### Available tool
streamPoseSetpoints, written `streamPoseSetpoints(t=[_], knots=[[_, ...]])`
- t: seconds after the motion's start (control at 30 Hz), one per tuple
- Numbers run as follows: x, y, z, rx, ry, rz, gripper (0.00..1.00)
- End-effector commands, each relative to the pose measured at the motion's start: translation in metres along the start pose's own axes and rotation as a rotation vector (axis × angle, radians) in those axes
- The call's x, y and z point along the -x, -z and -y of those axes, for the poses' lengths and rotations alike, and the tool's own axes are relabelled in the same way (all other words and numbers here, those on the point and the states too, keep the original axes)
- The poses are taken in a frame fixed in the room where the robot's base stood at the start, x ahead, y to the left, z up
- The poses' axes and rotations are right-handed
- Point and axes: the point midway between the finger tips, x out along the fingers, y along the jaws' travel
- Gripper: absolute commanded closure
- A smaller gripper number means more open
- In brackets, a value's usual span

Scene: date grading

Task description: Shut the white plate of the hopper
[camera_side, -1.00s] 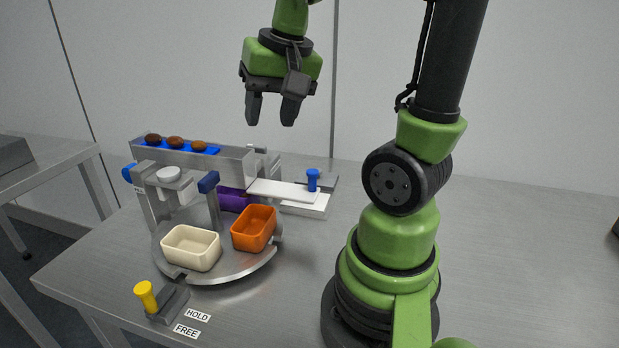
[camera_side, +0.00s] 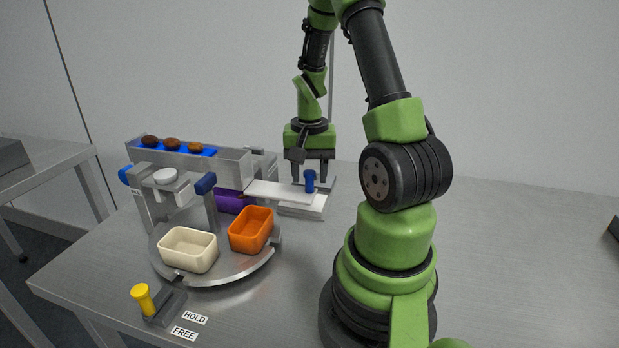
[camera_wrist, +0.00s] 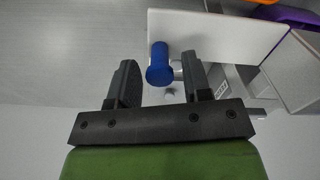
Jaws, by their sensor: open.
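The white plate (camera_side: 268,192) of the hopper (camera_side: 232,167) sticks out to the right of the hopper's end, with a blue knob (camera_side: 309,180) standing near its outer end. The plate also shows in the wrist view (camera_wrist: 225,35), with the blue knob (camera_wrist: 159,64) at its edge. My gripper (camera_side: 310,180) is down at the knob. In the wrist view my gripper (camera_wrist: 160,75) is open, with one finger on each side of the knob. I see gaps between the fingers and the knob, so it is not gripped.
Several brown dates (camera_side: 172,144) lie on a blue strip on top of the hopper. A round turntable (camera_side: 225,273) in front carries a cream bin (camera_side: 188,249), an orange bin (camera_side: 251,229) and a purple bin (camera_side: 233,202). A yellow-knobbed lever (camera_side: 143,299) stands by HOLD and FREE labels.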

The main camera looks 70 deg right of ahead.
Motion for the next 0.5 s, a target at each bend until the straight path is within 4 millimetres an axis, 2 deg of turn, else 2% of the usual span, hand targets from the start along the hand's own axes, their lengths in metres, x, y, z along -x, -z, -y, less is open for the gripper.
streamPoseSetpoints(t=[0.13,0.43,0.47,0.5], knots=[[-0.0127,-0.0003,0.0001,0.000,0.000,0.001,0.55],[-0.0152,-0.0001,0.0002,0.000,0.001,-0.001,0.55],[-0.0152,-0.0001,0.0002,0.000,0.001,-0.001,0.57],[-0.0152,-0.0001,0.0002,0.000,0.001,-0.001,0.67]])
